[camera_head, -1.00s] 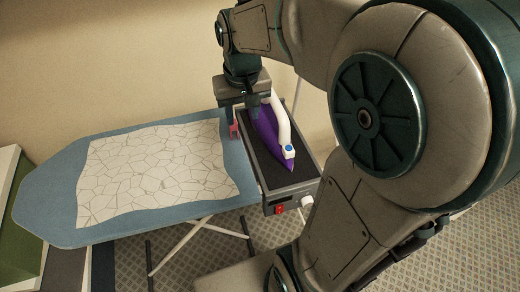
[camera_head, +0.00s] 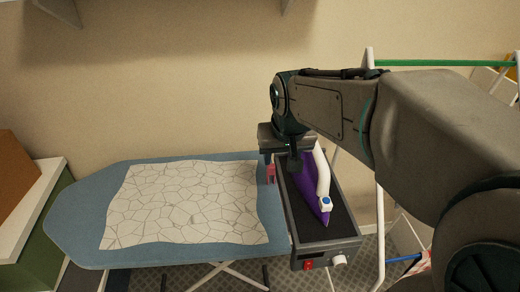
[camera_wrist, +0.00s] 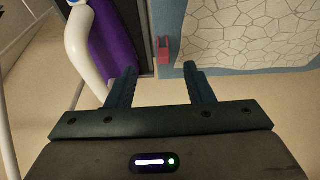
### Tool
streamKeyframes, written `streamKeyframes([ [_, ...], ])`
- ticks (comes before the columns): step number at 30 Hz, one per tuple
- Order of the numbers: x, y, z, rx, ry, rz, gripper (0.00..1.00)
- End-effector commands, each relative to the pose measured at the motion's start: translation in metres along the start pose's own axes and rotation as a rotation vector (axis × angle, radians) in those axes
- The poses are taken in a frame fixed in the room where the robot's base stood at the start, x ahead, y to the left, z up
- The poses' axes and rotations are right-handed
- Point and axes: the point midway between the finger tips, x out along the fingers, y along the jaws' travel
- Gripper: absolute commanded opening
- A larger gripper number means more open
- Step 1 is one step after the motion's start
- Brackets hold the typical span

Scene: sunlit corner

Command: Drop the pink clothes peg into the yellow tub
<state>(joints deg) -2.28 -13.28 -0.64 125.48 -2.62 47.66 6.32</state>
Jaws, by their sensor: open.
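The pink clothes peg (camera_head: 271,173) stands at the right end of the blue ironing board, close to the iron rest. In the wrist view the peg (camera_wrist: 163,50) shows just beyond the gap between my fingertips. My gripper (camera_head: 282,164) points down beside the peg, its fingers apart. In the wrist view my gripper (camera_wrist: 160,70) is open with nothing between its fingers. I cannot make out the yellow tub in either view.
A purple and white iron (camera_head: 322,185) lies on a dark iron rest (camera_head: 343,247) close to my gripper. A pale cracked-pattern cloth (camera_head: 190,202) covers much of the ironing board (camera_head: 80,225). A drying rack (camera_head: 440,63) stands at right, a green-sided box (camera_head: 40,215) at left.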

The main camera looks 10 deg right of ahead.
Motion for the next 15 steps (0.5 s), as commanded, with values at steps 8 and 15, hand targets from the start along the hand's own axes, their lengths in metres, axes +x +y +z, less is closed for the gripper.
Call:
streamKeyframes([
  [8,0.021,-0.006,-0.049,0.020,0.037,0.007,0.47],
  [15,0.058,-0.006,-0.051,0.021,0.034,0.007,0.47],
])
